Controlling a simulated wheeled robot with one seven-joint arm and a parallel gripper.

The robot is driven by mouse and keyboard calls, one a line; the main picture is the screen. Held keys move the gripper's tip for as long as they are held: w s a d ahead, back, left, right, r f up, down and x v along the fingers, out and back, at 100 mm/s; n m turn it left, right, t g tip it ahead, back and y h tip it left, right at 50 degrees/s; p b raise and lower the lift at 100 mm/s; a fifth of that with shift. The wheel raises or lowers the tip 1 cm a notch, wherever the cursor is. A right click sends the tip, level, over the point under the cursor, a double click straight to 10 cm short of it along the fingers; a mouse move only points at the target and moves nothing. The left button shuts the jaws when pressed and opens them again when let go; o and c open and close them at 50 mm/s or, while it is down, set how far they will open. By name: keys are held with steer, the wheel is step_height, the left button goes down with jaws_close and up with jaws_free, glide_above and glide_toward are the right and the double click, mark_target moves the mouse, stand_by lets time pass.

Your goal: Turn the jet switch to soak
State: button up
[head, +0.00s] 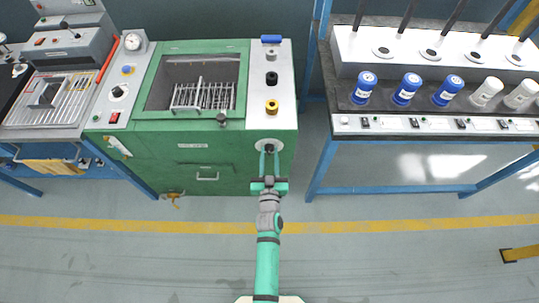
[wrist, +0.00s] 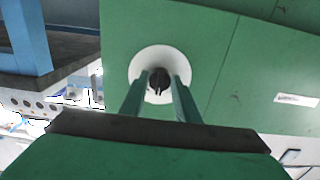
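A rotary switch with a black knob (wrist: 158,79) on a round white plate (wrist: 160,54) is on the front of the green cabinet (head: 205,165). I can read no switch label or positions. My gripper (head: 269,148) is in front of this switch, its two fingers pointing at it. In the wrist view, the fingers of my gripper (wrist: 160,82) stand apart, one on each side of the knob, with a gap showing on both sides. In the head view the fingers partly hide the knob.
The cabinet has an open basin with a wire rack (head: 203,95) and a side panel with a yellow knob (head: 272,107) and black knobs. A blue-framed bench (head: 420,122) with blue and white bottles stands to the right. Floor in front is clear.

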steer(key=shift+n, duration=4.5)
steer(key=shift+d, duration=0.1)
steer(key=o, duration=1)
steer(key=shift+o, duration=0.2)
steer(key=s, duration=1)
steer(key=shift+s, duration=0.4)
